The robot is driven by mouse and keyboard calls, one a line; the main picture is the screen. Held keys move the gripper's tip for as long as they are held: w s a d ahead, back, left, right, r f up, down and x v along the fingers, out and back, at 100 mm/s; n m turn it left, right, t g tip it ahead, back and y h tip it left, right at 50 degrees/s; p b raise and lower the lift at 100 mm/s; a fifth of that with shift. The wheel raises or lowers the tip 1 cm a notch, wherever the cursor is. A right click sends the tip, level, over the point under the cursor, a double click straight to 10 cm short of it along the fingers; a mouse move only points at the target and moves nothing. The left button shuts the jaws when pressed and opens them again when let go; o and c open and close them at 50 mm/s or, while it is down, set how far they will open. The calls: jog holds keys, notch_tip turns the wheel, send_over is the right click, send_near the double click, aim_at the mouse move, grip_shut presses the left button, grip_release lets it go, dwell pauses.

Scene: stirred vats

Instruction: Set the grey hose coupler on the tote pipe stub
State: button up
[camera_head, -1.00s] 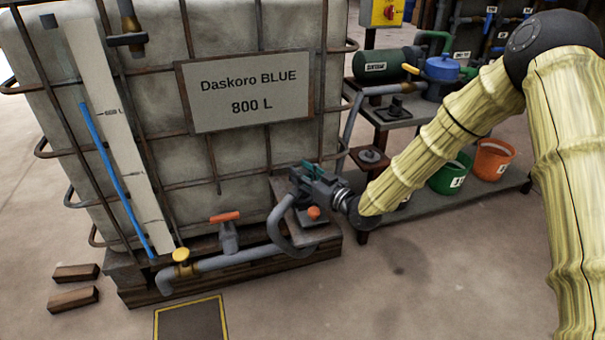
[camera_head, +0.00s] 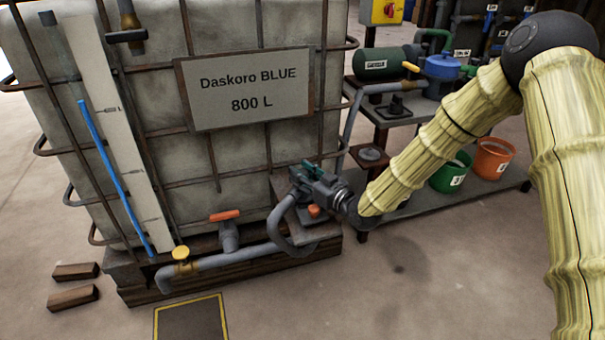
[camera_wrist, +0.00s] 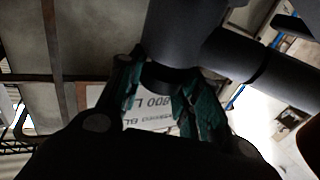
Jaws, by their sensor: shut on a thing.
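My gripper (camera_head: 308,175), with green fingers, is beside the front right lower corner of the tote (camera_head: 265,165). It is shut on the grey hose coupler, a dark grey cylinder (camera_wrist: 168,45) between the fingers in the wrist view. The grey hose (camera_head: 275,225) loops down below my gripper. A grey pipe (camera_head: 225,261) with an orange-handled valve (camera_head: 225,216) and a yellow-handled valve (camera_head: 181,254) runs along the tote's base. I cannot make out the pipe stub's open end, nor whether the coupler touches it.
An orange knob (camera_head: 314,211) shows just below my gripper. A shelf bench (camera_head: 400,215) at right holds a green bucket (camera_head: 450,178) and an orange bucket (camera_head: 493,160). Wooden blocks (camera_head: 75,271) lie at left. The floor in front is clear apart from a yellow-edged mat (camera_head: 190,322).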

jog(key=shift+f, duration=0.15)
jog(key=o, duration=0.8)
jog(key=shift+s+d, duration=0.1)
jog(key=p+v, duration=0.2)
jog(key=v, duration=0.8)
jog(key=shift+s+d, duration=0.25)
jog(key=shift+s, duration=0.05)
dwell(0.3)
dwell(0.4)
